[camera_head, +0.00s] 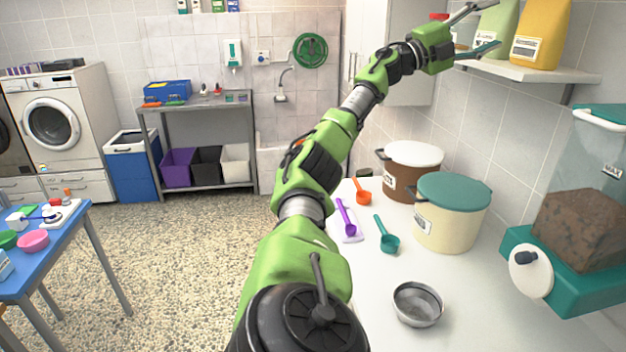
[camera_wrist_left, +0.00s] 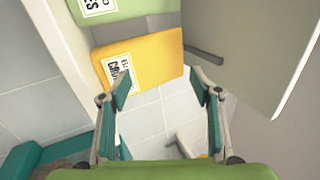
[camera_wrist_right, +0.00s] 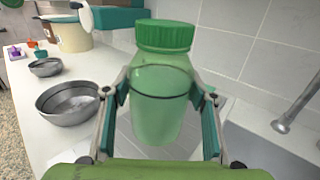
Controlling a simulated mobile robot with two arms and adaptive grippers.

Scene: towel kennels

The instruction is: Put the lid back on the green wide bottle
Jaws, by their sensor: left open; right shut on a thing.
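A translucent green wide bottle (camera_wrist_right: 158,105) stands between the fingers of my right gripper (camera_wrist_right: 160,100) in the right wrist view. The gripper is shut on its body. A ribbed green lid (camera_wrist_right: 165,35) sits on the bottle's neck, and I see no gap under it. Whether it is screwed tight I cannot tell. My left gripper (camera_head: 482,30) is raised in front of the wall shelf in the head view. It is open and empty, and its open fingers also show in the left wrist view (camera_wrist_left: 163,92). My right gripper and the bottle are outside the head view.
The wall shelf (camera_head: 530,72) holds a yellow bag (camera_head: 541,32) and a green bag (camera_head: 497,30) close to my left gripper. The white worktop (camera_head: 360,275) carries a steel bowl (camera_head: 418,304), scoops and lidded tubs. A tap (camera_wrist_right: 300,105) is right of the bottle.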

